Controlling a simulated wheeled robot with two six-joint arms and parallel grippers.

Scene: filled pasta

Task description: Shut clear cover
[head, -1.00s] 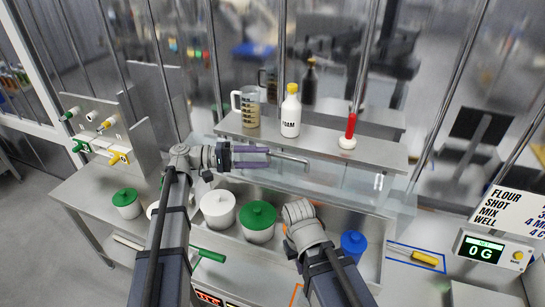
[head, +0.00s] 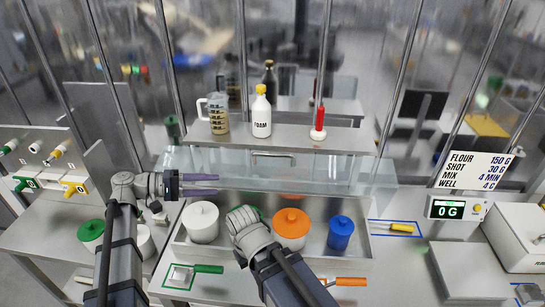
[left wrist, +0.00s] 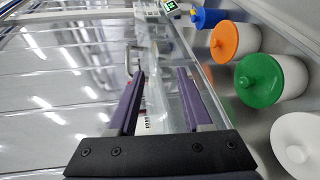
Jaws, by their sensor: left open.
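The clear cover (head: 330,180) is a see-through panel below the shelf in the head view, standing raised behind the row of tubs. A grey bar handle (head: 272,155) shows at its upper middle. My left gripper (head: 218,184) is open and empty in front of the cover's left part, its purple fingers pointing right. In the left wrist view the two fingers (left wrist: 160,92) are apart, with clear panel beside and behind them. My right arm (head: 255,240) reaches up over the tubs; its fingers are hidden behind its wrist.
White, orange (head: 291,224) and blue (head: 341,232) lidded tubs stand in the metal tray below the cover. The shelf (head: 285,137) holds a measuring jug, a foam bottle (head: 261,115) and a red-handled tool. A scale display (head: 456,209) stands at right.

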